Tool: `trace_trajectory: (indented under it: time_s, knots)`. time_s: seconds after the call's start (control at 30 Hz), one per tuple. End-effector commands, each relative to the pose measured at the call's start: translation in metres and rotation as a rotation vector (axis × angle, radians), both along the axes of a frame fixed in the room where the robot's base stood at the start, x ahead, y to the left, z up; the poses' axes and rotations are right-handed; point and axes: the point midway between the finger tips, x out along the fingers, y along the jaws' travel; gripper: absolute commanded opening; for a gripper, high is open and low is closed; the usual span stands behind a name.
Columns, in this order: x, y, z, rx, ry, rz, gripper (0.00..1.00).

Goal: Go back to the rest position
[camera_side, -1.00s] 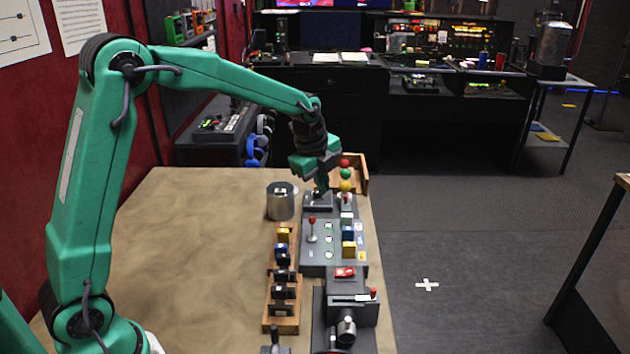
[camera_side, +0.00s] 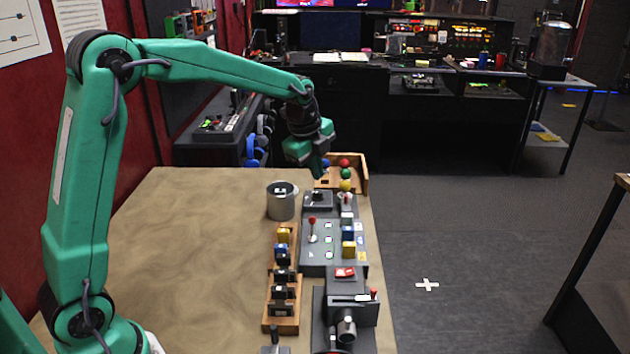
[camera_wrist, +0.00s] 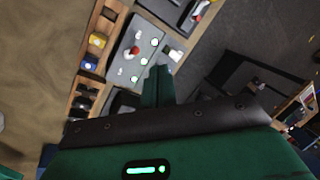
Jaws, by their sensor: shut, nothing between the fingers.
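My green gripper (camera_side: 318,170) is shut and empty. In the side view it hangs in the air above the far end of the row of devices, over a small dark box (camera_side: 318,200) and apart from it. In the wrist view the shut fingers (camera_wrist: 160,80) point at the grey control panel (camera_wrist: 133,50). That panel (camera_side: 313,262) also shows in the side view, with a red-tipped lever (camera_side: 312,222) and several lit green-white buttons (camera_side: 329,240). Blue and yellow blocks (camera_side: 348,249) stand along its right side.
A metal cup (camera_side: 281,201) stands left of the dark box. A wooden tray (camera_side: 362,178) with coloured balls (camera_side: 345,173) is at the far end. A wooden rack (camera_side: 281,325) holds several small blocks. The left part of the table (camera_side: 200,260) is clear.

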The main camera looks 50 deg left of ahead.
Motion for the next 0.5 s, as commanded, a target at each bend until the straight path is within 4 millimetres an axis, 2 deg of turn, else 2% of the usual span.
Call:
trace_trajectory:
  time_s: [0.17, 0.5]
  knots:
    - [-0.026, -0.006, 0.021, -0.040, -0.024, 0.126, 0.00]
    - [-0.095, -0.018, 0.058, -0.159, -0.076, 0.460, 0.00]
